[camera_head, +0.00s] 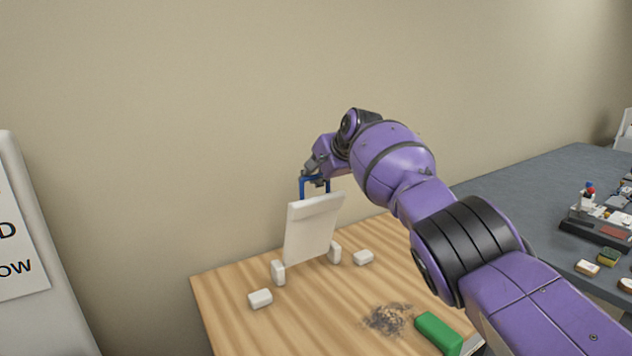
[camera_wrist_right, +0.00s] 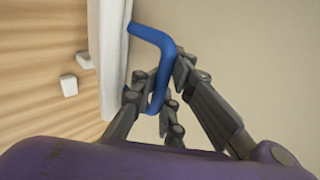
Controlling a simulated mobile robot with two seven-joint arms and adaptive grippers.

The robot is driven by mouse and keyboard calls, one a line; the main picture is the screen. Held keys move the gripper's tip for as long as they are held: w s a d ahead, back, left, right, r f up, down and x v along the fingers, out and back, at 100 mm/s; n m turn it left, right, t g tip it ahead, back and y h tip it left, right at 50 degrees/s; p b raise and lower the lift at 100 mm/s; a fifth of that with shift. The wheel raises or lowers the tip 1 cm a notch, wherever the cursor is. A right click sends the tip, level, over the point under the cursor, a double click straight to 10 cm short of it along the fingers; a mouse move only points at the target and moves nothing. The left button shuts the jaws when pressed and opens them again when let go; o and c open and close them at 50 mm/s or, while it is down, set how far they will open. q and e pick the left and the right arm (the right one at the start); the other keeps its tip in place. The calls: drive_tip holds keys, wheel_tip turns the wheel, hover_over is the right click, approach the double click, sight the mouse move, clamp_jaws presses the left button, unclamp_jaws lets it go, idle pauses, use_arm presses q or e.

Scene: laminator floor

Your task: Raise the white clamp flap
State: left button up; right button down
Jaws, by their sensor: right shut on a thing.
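The white clamp flap (camera_head: 312,234) stands nearly upright on the wooden board, leaning a little, between two white hinge blocks. A blue handle (camera_head: 302,184) is at its top edge, on the far side. My right gripper (camera_head: 319,180) is at this handle, above and behind the flap's top. In the right wrist view the flap (camera_wrist_right: 108,50) shows edge-on, and the blue bar (camera_wrist_right: 153,40) runs between the fingers of my right gripper (camera_wrist_right: 160,90), which is shut on it. The flap partly hides the handle in the head view. My left gripper is not in view.
Small white blocks (camera_head: 260,298) lie on the wooden board (camera_head: 225,290). A patch of grey-brown debris (camera_head: 388,318) and a green block (camera_head: 438,333) are near the front. A grey table (camera_head: 545,185) with small parts stands at the right. A beige wall is close behind.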

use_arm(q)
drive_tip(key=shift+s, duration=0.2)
use_arm(e)
drive_tip(key=shift+w+r, duration=0.15)
drive_tip(key=shift+r, duration=0.5)
drive_tip(key=c, duration=2)
unclamp_jaws()
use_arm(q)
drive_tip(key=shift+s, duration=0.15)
use_arm(e)
drive_tip(key=shift+o, duration=0.9)
drive_tip(key=shift+d+f, duration=0.1)
drive_tip(key=shift+f, duration=0.15)
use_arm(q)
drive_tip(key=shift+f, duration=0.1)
use_arm(e)
drive_tip(key=v, duration=1.2)
drive_tip(key=shift+f, duration=0.1)
